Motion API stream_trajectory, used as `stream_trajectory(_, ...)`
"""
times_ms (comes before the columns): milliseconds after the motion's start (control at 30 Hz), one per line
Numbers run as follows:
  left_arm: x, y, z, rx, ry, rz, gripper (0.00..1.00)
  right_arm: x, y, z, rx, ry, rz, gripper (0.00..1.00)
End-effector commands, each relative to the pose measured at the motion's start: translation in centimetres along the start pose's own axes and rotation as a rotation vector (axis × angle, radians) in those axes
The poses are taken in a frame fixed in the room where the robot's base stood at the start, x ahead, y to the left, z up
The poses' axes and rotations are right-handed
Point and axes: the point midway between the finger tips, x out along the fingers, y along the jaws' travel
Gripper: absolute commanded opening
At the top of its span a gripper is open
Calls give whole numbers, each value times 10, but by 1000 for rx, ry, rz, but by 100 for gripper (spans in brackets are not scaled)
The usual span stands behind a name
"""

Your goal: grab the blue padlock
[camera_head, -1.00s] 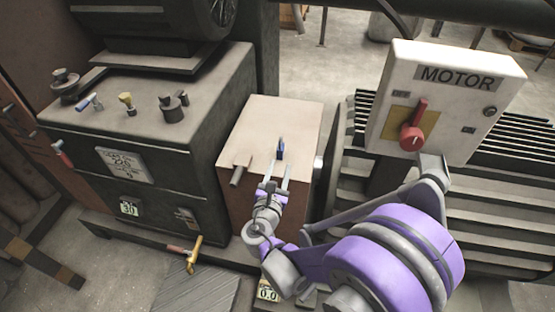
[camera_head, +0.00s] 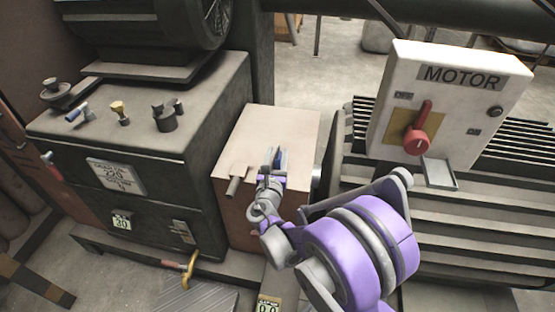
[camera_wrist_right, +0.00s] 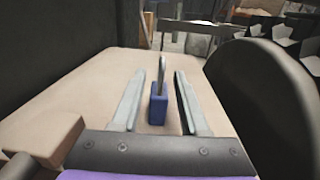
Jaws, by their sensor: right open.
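The blue padlock (camera_wrist_right: 158,108) stands upright on a tan box top, its grey shackle pointing up in the right wrist view. In the head view the padlock (camera_head: 283,158) is small and partly hidden by my right gripper (camera_head: 275,160). My right gripper (camera_wrist_right: 168,95) is open. Its two fingers lie on either side of the padlock, with gaps on both sides. My left gripper is not in view.
The tan box (camera_head: 275,123) has a bare top around the padlock and a small block (camera_head: 236,180) at its front left. A dark machine (camera_head: 150,130) with knobs stands left. The white MOTOR switch box (camera_head: 445,105) stands right.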

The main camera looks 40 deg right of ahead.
Motion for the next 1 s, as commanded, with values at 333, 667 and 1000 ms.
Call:
stream_trajectory(333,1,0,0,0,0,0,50,10,0,0,1,0,0,35)
stream_trajectory(667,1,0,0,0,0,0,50,10,0,0,1,0,0,0)
stream_trajectory(1000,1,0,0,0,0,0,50,10,0,0,1,1,0,0)
